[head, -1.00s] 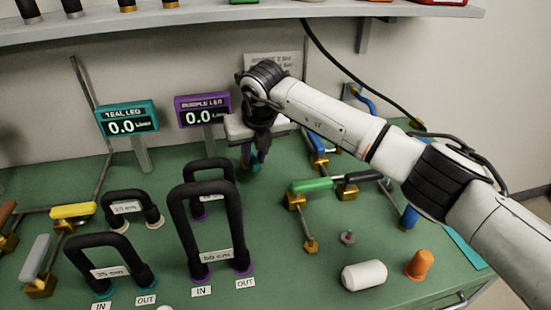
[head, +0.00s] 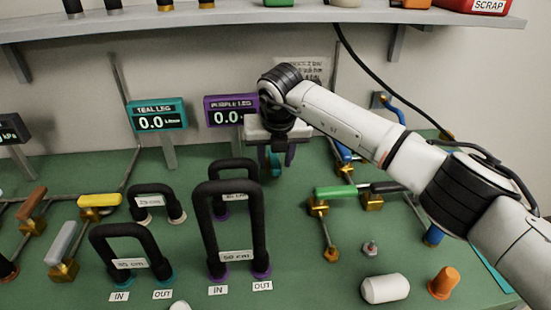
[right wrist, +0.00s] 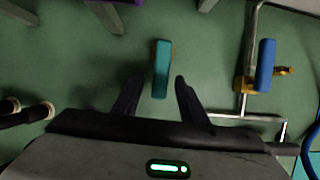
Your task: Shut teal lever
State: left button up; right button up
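The teal lever (right wrist: 161,68) shows in the right wrist view as an upright-running teal handle in front of my right gripper (right wrist: 159,84). The gripper is open, with one dark finger on each side of the lever's near end. The lever's far part extends beyond the fingertips, and I see gaps on both sides. In the head view my right gripper (head: 276,160) points down behind the black hoses, and a bit of teal (head: 274,168) shows between its fingers. The lever's base is mostly hidden. My left gripper is not in view.
A blue lever (right wrist: 265,65) on a brass valve stands right of the gripper. A green lever (head: 335,192) is nearer in the head view. Black hoses (head: 238,215) stand left of the gripper. The teal display (head: 157,114) and purple display (head: 231,108) both read 0.0.

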jog(key=v, duration=1)
jog(key=shift+r+b, duration=0.15)
jog(key=shift+b, duration=0.15)
